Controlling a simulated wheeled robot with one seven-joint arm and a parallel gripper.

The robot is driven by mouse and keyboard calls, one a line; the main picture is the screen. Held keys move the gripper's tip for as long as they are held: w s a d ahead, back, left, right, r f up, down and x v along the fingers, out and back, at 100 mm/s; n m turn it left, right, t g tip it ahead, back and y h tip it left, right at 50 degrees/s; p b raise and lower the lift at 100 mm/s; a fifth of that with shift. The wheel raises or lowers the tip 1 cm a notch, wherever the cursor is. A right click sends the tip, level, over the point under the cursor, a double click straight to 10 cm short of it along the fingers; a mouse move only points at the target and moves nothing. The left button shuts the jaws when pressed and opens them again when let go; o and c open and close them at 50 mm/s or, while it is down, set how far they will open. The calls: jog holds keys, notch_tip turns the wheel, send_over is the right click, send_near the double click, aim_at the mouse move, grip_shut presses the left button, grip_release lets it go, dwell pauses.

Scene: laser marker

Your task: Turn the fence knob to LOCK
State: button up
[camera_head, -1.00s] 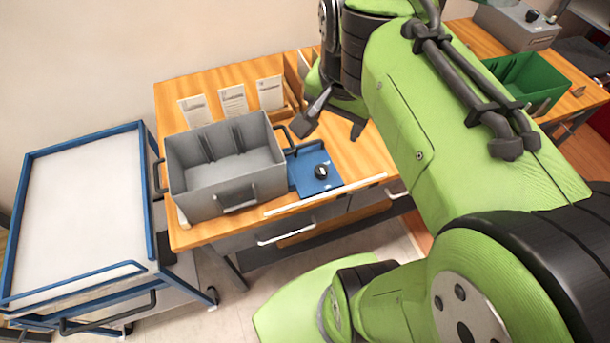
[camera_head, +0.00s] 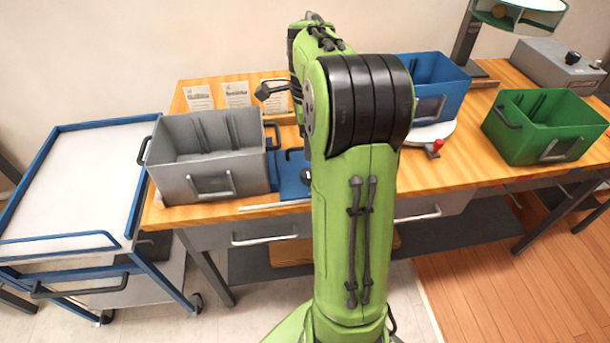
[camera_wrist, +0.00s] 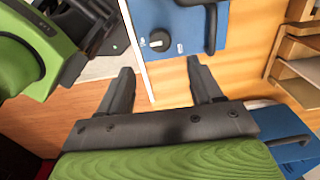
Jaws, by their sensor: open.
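The fence knob (camera_wrist: 158,41) is a round black knob with a small white mark, on a blue plate (camera_wrist: 190,22) in the wrist view. Small white labels sit around it, too small to read. In the head view the plate (camera_head: 290,180) lies right of the grey bin, and my arm partly covers the plate and knob. My gripper (camera_wrist: 160,67) is open and empty. In the wrist view its two fingers point toward the plate's edge, and the knob shows beyond them, untouched. In the head view my arm mostly hides the gripper.
A grey bin (camera_head: 212,180) stands left of the plate. A black handle (camera_wrist: 211,28) rises from the plate beside the knob. A blue bin (camera_head: 437,75) and a green bin (camera_head: 540,120) stand to the right. A blue-framed cart (camera_head: 75,190) is at the left.

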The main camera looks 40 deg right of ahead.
aim_at(308, 173)
notch_tip(308, 173, down, 10)
jog(key=b, duration=0.3)
jog(key=shift+f, duration=0.2)
jog(key=c, duration=1.1)
jog(key=shift+o, duration=0.2)
